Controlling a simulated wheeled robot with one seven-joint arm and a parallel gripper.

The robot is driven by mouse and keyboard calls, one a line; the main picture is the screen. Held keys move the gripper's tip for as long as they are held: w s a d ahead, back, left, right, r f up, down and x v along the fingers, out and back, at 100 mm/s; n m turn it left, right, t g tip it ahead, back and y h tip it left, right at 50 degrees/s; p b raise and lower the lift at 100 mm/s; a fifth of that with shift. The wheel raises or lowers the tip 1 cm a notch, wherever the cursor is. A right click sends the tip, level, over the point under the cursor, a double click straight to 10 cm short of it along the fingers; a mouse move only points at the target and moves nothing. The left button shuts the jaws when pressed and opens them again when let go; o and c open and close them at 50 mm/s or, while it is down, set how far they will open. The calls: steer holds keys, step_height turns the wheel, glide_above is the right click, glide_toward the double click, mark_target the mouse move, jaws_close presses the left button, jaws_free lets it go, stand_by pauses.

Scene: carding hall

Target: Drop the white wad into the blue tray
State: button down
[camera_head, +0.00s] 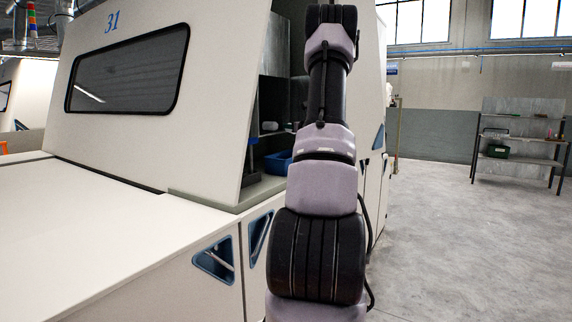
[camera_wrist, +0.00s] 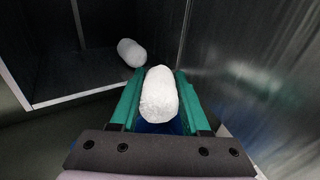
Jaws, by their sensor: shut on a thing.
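My gripper (camera_wrist: 160,80), with green fingers, is shut on a white wad (camera_wrist: 158,96) in the wrist view. The wad is rounded and sits between the two fingers. A patch of blue (camera_wrist: 162,128) shows just below the held wad, likely part of the blue tray. In the head view the blue tray (camera_head: 277,163) stands on a ledge in the machine's opening, partly hidden by my arm. My gripper is hidden in the head view.
A second white wad (camera_wrist: 131,52) lies on a dark shelf (camera_wrist: 75,78) with a pale edge. A shiny metal wall (camera_wrist: 240,50) rises close on the right. The white machine (camera_head: 140,150) fills the left; open floor (camera_head: 470,240) lies to the right, with a rack (camera_head: 515,150) beyond.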

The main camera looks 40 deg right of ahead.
step_height(320, 180, down, 5)
steer(key=shift+r, duration=0.1)
stand_by(0.3)
steer(key=shift+c, duration=1.5)
jaws_free()
steer(key=v, duration=1)
steer(key=shift+s, duration=0.4)
